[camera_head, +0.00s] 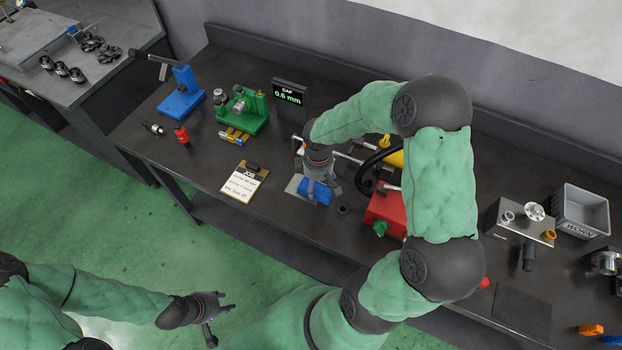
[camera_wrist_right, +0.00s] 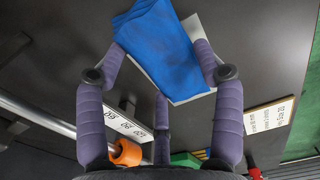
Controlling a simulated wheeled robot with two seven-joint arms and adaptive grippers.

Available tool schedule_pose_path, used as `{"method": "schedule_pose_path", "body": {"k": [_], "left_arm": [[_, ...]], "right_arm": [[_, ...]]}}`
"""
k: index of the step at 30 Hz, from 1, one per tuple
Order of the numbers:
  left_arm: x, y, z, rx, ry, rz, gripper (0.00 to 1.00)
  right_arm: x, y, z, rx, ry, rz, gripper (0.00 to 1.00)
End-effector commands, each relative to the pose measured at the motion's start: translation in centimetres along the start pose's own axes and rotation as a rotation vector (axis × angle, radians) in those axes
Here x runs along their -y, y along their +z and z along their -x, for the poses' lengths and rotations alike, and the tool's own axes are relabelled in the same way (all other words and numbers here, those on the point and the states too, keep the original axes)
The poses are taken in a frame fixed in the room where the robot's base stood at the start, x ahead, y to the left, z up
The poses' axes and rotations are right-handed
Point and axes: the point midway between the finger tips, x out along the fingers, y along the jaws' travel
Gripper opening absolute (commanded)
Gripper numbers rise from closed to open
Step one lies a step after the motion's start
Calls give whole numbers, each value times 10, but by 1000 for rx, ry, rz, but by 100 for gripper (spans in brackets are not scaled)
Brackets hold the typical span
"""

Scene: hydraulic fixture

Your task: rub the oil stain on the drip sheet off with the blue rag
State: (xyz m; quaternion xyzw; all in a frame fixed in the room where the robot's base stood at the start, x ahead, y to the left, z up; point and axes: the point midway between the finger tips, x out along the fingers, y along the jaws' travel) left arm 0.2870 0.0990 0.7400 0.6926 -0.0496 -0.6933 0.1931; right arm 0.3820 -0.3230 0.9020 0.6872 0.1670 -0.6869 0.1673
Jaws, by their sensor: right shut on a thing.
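The blue rag (camera_head: 320,194) is a folded cloth lying over the pale drip sheet (camera_head: 293,186) on the dark bench. My right gripper (camera_head: 318,180) points down and is shut on the rag. In the right wrist view my right gripper (camera_wrist_right: 165,70) has its purple fingers at the near edge of the rag (camera_wrist_right: 160,45). The drip sheet (camera_wrist_right: 190,27) shows only along the rag's edges there. I see no oil stain; the rag and gripper cover most of the sheet. My left gripper (camera_head: 217,318) is open and empty, low over the green floor in front of the bench.
A job clipboard (camera_head: 243,185) lies left of the sheet. A red block (camera_head: 386,212) with a black hose and a small dark cylinder (camera_head: 342,211) stand close on the right. A green fixture (camera_head: 243,110), gap display (camera_head: 289,92) and blue stand (camera_head: 181,94) are further back left.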

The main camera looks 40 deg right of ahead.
Motion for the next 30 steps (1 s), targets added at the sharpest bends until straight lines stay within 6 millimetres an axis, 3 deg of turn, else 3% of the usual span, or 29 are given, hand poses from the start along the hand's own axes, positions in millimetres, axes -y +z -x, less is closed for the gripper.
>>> {"method": "schedule_pose_path", "body": {"k": [13, 30], "left_arm": [[-1, 0, 3, 0, 0, 0, 40], [-14, 1, 39, 0, 0, 0, 40]], "right_arm": [[1, 4, 2, 4, -3, 2, 31], [0, 3, 52, 0, 1, 2, 31]]}}
